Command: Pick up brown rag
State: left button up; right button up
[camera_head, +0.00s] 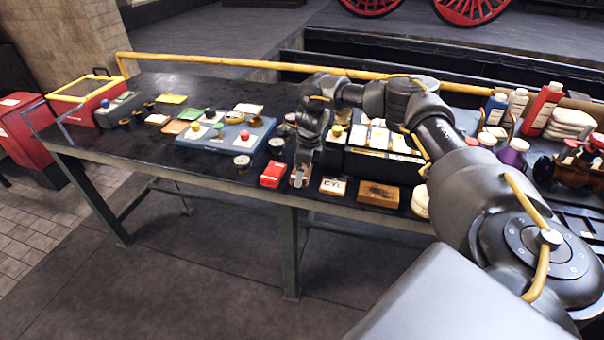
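A brown flat block-like item (378,193) lies at the front edge of the dark workbench (195,150), right of a white "CYL" card. I cannot tell if it is a folded rag or a small box, and no other clear brown rag shows. My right gripper (300,178) points down at the bench's front edge, between a red box and the "CYL" card, left of the brown item and apart from it. Its fingers are too small and dark to tell open from shut. My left gripper is not in view.
A red box (272,174) and the "CYL" card (333,187) flank my gripper. A black organiser (385,164) stands behind. Bottles (541,108) and folded pale cloths (571,122) are at right. A blue tray (222,136) is at left. A yellow rail (210,61) runs behind.

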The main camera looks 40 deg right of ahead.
jog(key=shift+w+r+b, duration=0.1)
jog(key=shift+r+b, duration=0.35)
jog(key=shift+r, duration=0.25)
jog(key=s+r, duration=0.1)
jog(key=r, duration=0.1)
jog(key=s+a+r, duration=0.1)
jog(key=r, duration=0.1)
jog(key=s+a+r, duration=0.1)
jog(key=s+r, duration=0.1)
jog(key=shift+a+r, duration=0.15)
jog(key=shift+a, duration=0.1)
jog(key=s+a+r, duration=0.4)
jog(key=s+a, duration=0.1)
jog(key=s, duration=0.3)
